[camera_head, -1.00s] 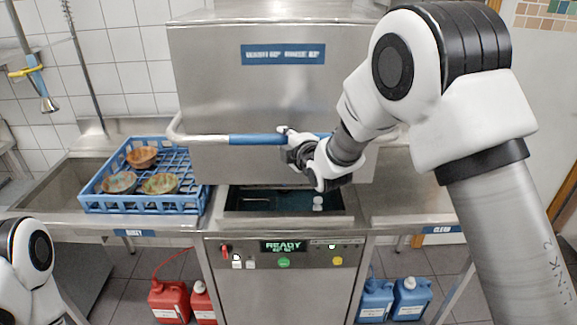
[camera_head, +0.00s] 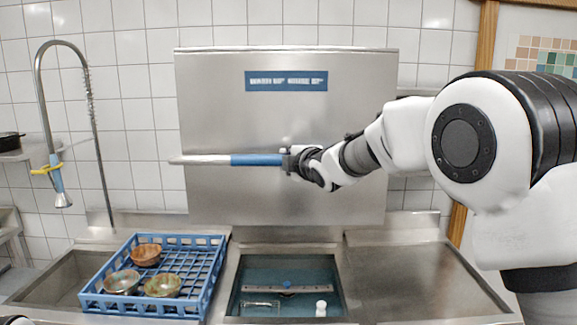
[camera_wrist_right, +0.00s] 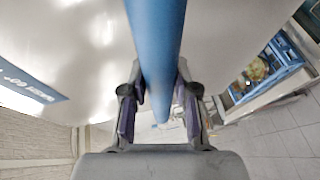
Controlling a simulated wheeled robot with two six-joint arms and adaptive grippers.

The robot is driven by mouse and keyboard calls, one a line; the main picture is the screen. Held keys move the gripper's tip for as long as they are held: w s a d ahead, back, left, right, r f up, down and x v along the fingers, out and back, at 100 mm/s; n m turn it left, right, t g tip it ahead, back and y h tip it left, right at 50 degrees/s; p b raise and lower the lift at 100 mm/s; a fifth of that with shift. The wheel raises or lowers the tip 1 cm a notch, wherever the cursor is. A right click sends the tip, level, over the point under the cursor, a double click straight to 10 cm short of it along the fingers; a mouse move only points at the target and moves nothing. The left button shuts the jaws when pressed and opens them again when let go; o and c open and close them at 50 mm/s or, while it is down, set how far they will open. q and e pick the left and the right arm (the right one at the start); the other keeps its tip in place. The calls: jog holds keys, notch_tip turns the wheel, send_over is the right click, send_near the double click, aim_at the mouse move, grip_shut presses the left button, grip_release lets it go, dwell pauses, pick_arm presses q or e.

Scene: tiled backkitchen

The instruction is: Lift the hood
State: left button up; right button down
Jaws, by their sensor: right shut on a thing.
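The steel dishwasher hood (camera_head: 225,120) stands raised above the wash opening in the head view, with a gap under its lower edge. Its bar handle has a blue grip (camera_head: 256,160) across the front. My right gripper (camera_head: 288,161) is shut on the blue grip. In the right wrist view the blue handle (camera_wrist_right: 157,40) runs between the two fingers of my gripper (camera_wrist_right: 158,110). The wash chamber (camera_head: 262,272) below is open to view, with a spray arm (camera_head: 300,289) inside. My left gripper is not in view.
A blue rack (camera_head: 205,275) with several bowls, including a reddish-brown bowl (camera_head: 147,255), sits left of the chamber. The right steel counter (camera_head: 425,275) is clear. A spray tap (camera_head: 62,190) hangs at the left.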

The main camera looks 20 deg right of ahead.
notch_tip(320, 180, up, 2)
jog(key=shift+t, duration=0.3)
jog(key=c, duration=1.2)
grip_release()
jog(key=o, duration=0.3)
jog(key=shift+w+f, duration=0.1)
jog(key=shift+w, duration=0.15)
jog(key=shift+o, duration=0.2)
jog(key=shift+w+d+f, duration=0.1)
jog(key=shift+w+f, duration=0.05)
jog(key=shift+f, duration=0.05)
jog(key=shift+f, duration=0.2)
